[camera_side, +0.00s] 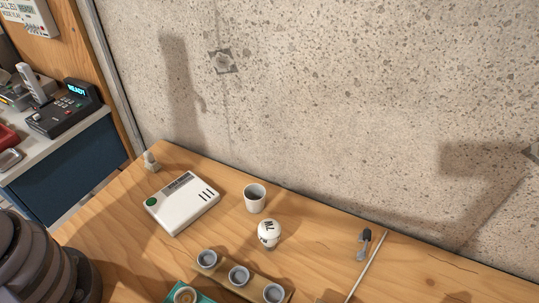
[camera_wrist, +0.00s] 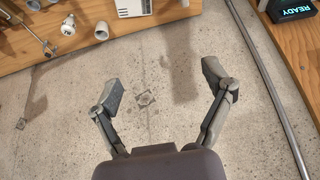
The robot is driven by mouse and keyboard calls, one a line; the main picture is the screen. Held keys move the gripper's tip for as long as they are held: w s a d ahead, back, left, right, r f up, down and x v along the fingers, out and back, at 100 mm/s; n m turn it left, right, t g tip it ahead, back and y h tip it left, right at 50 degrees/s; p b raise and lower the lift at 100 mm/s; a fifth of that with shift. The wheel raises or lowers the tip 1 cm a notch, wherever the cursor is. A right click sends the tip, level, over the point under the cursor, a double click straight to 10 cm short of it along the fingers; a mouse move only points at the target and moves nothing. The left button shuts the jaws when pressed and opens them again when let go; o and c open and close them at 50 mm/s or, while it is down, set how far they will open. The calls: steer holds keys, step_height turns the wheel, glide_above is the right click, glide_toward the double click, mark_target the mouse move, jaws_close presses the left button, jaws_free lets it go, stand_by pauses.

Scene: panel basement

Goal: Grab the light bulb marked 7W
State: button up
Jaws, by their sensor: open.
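A white round light bulb (camera_side: 268,231) with dark marking stands on the wooden table in the side view. The marking is turned around and looks like 7W. The bulb also shows near the top left of the wrist view (camera_wrist: 68,25), where its marking is too small to read. My gripper (camera_wrist: 162,80) is open and empty in the wrist view, with its fingers spread wide against the concrete wall. The bulb lies beyond the fingers, up and to the left, well apart from them. My gripper does not show in the side view.
A white cup (camera_side: 255,198) stands just behind the bulb, with a white box (camera_side: 182,203) to the left. A wooden block (camera_side: 222,274) with three round grey holders is in front. A thin rod (camera_side: 368,266) and a dark-headed tool (camera_side: 364,243) are to the right.

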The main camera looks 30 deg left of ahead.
mark_target(269, 229)
steer(key=w+d+f+n+g+h, duration=0.4)
steer(key=w+d+f+g+h, duration=0.25)
steer(key=d, duration=0.35)
steer(key=w+d+f+n+g+h, duration=0.4)
steer(key=w+d+f+g+h, duration=0.3)
steer(key=d, duration=0.3)
steer(key=w+d+f+n+t+h, duration=0.1)
steer(key=d+f+n, duration=0.1)
steer(key=f, duration=0.5)
steer(key=w+d+f+n+t+h, duration=0.1)
steer(key=w+f+n+t+h, duration=0.1)
steer(key=f, duration=0.6)
steer(key=w+d+f+n+t+h, duration=0.1)
steer(key=f+n, duration=0.3)
steer(key=f, duration=0.4)
steer(key=shift+w+d+t, duration=0.4)
steer(key=shift+d+t, duration=0.15)
steer(key=shift+d, duration=0.25)
steer(key=d, duration=0.4)
steer(key=s+d, duration=0.1)
steer(key=d, duration=0.1)
steer(key=shift+d, duration=0.2)
steer(key=c, duration=1.3)
steer(key=shift+r, duration=0.1)
